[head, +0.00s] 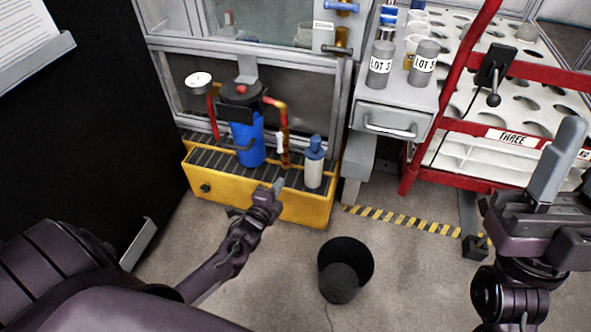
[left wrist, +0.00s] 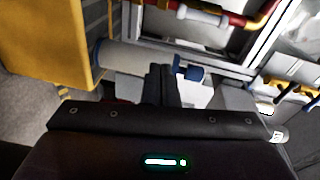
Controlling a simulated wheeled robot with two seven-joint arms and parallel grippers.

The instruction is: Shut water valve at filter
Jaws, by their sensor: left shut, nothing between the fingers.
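The water filter (head: 247,140) has a blue housing and a black cap, and stands in a yellow tray (head: 308,208). A red and copper pipe (head: 284,130) runs down its right side. A small white piece (head: 279,142) on that pipe may be the valve handle; I cannot tell its setting. The pipe also shows in the left wrist view (left wrist: 262,18). My left gripper (head: 278,186) is shut and empty, in front of the tray and below the pipe, apart from it. My right gripper (head: 563,155) is at the far right, pointing up, away from the filter; its finger gap is unclear.
A blue-capped white bottle (head: 314,165) stands right of the pipe. A round gauge (head: 199,80) is left of the filter. A black bin (head: 346,262) stands on the open floor. A red-framed rack (head: 530,136) is at right, and a dark panel (head: 90,110) at left.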

